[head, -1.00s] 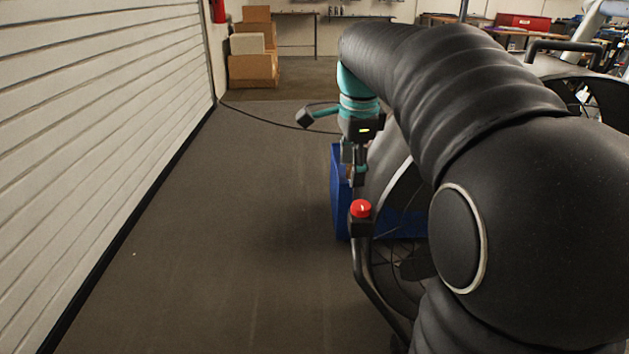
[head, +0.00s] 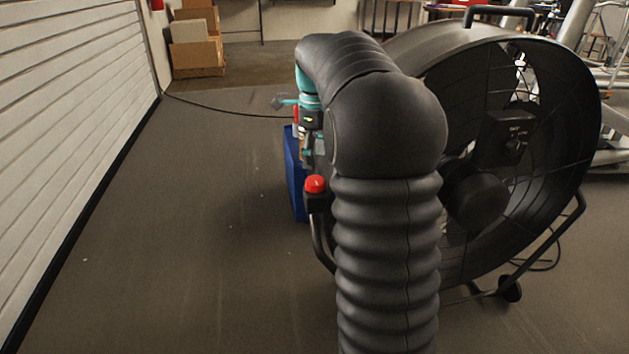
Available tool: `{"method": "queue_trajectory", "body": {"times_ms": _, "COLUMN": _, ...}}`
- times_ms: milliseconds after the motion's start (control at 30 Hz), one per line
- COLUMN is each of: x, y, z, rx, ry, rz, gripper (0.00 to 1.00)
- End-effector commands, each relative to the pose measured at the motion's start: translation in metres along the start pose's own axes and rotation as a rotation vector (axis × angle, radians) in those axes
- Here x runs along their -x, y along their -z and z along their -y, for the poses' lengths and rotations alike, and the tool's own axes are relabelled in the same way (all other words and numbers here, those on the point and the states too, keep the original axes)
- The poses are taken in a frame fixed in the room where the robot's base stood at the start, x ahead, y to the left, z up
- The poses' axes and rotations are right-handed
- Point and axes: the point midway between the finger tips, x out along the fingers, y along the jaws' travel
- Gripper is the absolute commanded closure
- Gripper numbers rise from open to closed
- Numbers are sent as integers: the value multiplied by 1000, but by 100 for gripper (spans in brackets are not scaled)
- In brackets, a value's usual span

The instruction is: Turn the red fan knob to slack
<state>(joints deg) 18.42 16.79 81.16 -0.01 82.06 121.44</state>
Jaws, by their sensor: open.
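The red fan knob (head: 315,184) sits on top of a small black mount on the fan's tubular frame, left of my arm. The large black drum fan (head: 570,110) stands on the right, partly hidden behind my arm. My gripper (head: 306,156) is small in the view, beyond and slightly above the red knob in the picture, and looks apart from it. It is open, with nothing seen between its fingers. My arm hides part of it.
A blue object (head: 293,170) stands on the floor beyond the knob. A white slatted wall (head: 70,110) runs along the left. Cardboard boxes (head: 198,57) are stacked at the back. A dark cable crosses the floor.

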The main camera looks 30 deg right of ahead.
Motion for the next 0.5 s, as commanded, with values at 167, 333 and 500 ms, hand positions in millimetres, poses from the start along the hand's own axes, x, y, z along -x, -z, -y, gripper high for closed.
{"method": "queue_trajectory", "body": {"times_ms": 167, "x": -34, "y": 0, "z": 0, "rx": 0, "ry": -2, "rz": -1, "gripper": 36}}
{"method": "queue_trajectory", "body": {"times_ms": 333, "x": -55, "y": 0, "z": 0, "rx": 0, "ry": -1, "rz": -1, "gripper": 36}}
{"method": "queue_trajectory", "body": {"times_ms": 500, "x": -66, "y": 0, "z": 0, "rx": 0, "ry": -1, "rz": 0, "gripper": 36}}
